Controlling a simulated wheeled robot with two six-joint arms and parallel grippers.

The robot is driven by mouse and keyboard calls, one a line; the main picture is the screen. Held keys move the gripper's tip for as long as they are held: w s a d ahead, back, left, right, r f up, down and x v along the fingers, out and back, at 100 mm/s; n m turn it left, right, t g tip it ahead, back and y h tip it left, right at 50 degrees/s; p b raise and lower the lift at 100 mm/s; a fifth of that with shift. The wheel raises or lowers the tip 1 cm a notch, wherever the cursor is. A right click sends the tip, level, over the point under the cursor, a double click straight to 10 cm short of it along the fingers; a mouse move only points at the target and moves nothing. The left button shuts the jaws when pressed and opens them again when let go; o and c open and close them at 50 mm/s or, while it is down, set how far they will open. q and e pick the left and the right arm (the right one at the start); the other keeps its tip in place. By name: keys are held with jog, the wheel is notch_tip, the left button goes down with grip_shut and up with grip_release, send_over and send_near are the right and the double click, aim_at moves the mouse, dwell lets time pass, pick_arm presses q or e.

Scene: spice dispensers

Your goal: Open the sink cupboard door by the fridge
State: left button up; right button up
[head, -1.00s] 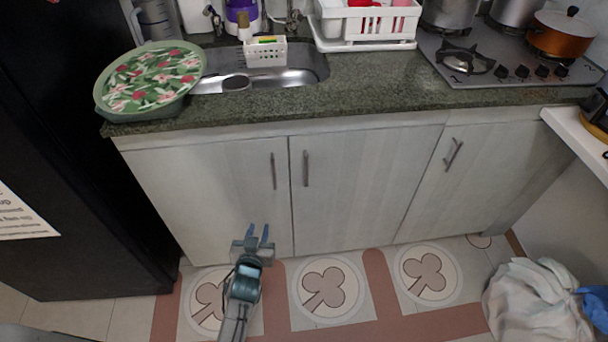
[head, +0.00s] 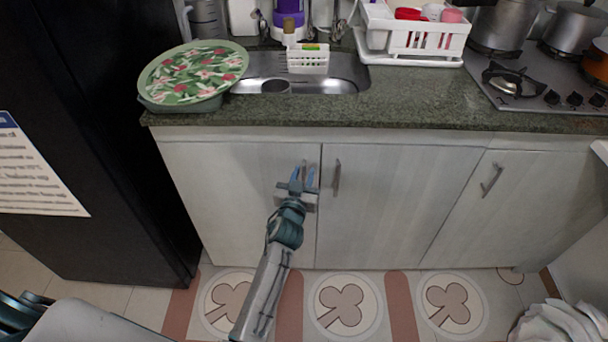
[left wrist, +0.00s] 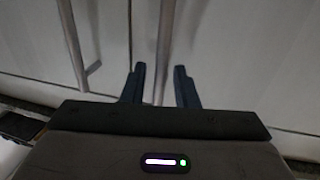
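The pale sink cupboard door by the fridge (head: 232,205) looks shut, flush with the door beside it. Its upright metal handle (left wrist: 164,50) shows between the two fingers of my left gripper (left wrist: 160,88) in the left wrist view, with gaps at both sides. In the head view my left gripper (head: 304,178) is in front of this handle and hides most of it. Its blue fingers are apart. A second handle (head: 337,177), on the neighbouring door (head: 400,200), shows just right of the gripper. My right gripper is not in view.
The black fridge (head: 95,130) stands at the left, close to the cupboard. A green stone counter (head: 430,105) with a sink (head: 345,85) and a flowered round tray (head: 192,72) overhangs the doors. A white cloth bundle (head: 555,325) lies at right.

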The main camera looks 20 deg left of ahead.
pick_arm(q)
jog(key=shift+w, duration=0.45)
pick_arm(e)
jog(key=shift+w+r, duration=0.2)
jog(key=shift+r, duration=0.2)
pick_arm(q)
jog(key=shift+c, duration=0.5)
grip_shut()
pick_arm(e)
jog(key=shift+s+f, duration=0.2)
pick_arm(q)
jog(key=shift+s, duration=0.1)
